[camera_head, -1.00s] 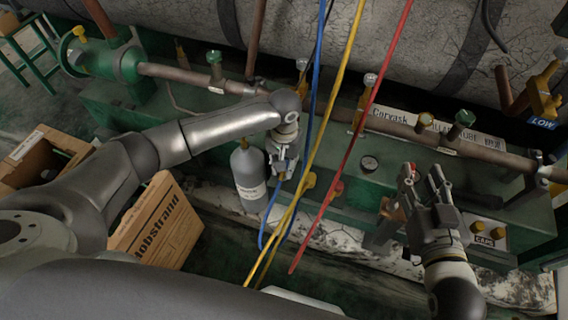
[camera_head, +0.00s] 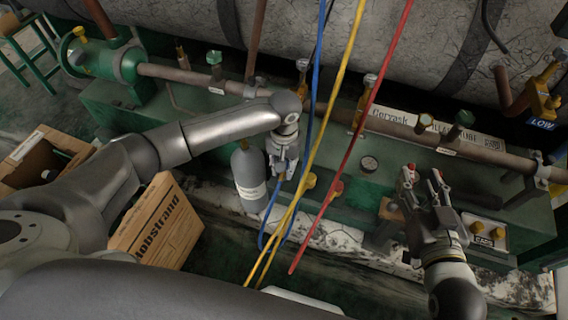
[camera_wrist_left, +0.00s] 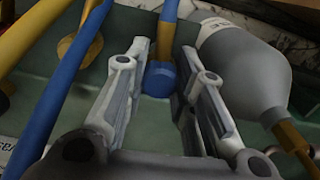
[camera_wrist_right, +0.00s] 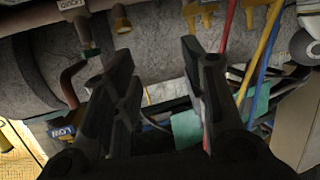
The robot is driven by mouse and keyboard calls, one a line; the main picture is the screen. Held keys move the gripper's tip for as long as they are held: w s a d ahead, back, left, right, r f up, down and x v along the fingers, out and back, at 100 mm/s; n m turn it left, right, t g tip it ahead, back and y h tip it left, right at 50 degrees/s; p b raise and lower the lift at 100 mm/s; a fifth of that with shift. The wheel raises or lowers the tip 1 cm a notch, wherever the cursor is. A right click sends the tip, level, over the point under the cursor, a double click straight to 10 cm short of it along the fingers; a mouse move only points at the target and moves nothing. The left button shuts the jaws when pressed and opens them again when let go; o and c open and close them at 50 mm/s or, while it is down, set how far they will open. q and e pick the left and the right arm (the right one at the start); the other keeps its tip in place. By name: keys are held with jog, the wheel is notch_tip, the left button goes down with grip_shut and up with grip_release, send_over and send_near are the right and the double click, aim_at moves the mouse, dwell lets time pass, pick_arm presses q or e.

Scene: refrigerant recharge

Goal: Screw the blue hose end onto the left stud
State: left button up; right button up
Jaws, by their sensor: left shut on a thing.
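The blue hose end (camera_wrist_left: 158,78) lies between the fingers of my left gripper (camera_wrist_left: 160,85) in the left wrist view, with the blue hose running up from it. My left gripper is shut on it. In the head view my left gripper (camera_head: 281,172) points down in front of the green unit, beside the grey cylinder, and mostly hides the hose end. A brass fitting (camera_head: 309,181) shows just right of it. I cannot make out the left stud for certain. My right gripper (camera_head: 424,174) is open and empty; its spread fingers (camera_wrist_right: 160,60) show in the right wrist view.
Yellow (camera_head: 343,70) and red (camera_head: 378,85) hoses hang across the front of the unit, close to my left gripper. A grey cylinder (camera_head: 248,175) stands left of it. A cardboard box (camera_head: 158,225) is at lower left. A caps tray (camera_head: 484,232) is right of my right gripper.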

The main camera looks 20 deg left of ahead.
jog(key=shift+s+d+f+g+h+p, duration=0.2)
jog(key=shift+s+f+g, duration=0.25)
jog(key=shift+f, duration=0.25)
jog(key=shift+s+d+f+g+h+p, duration=0.25)
jog(key=shift+f+g, duration=0.25)
jog(key=shift+f, duration=0.25)
jog(key=shift+s+d+f+g+h+p, duration=0.15)
jog(key=shift+s+f+g, duration=0.3)
jog(key=shift+f, duration=0.25)
jog(key=shift+s+d+f, duration=0.1)
jog(key=shift+s+f, duration=0.1)
jog(key=s+d+f+g+p, duration=0.1)
jog(key=s+f+g, duration=0.2)
jog(key=s+f, duration=0.1)
jog(key=shift+s+d+g+h, duration=0.2)
jog(key=shift+d+g+h, duration=0.15)
jog(key=shift+g+h, duration=0.05)
dwell(1.3)
jog(key=shift+s+d+f, duration=0.1)
jog(key=shift+s+f, duration=0.05)
jog(key=shift+s, duration=0.05)
dwell(0.6)
jog(key=s+d+f+g+p, duration=0.1)
jog(key=s+d+f+g, duration=0.1)
jog(key=s, duration=0.4)
jog(key=shift+f+m+g+h, duration=0.3)
jog(key=shift+g+h, duration=0.1)
jog(key=shift+g, duration=0.3)
dwell(1.0)
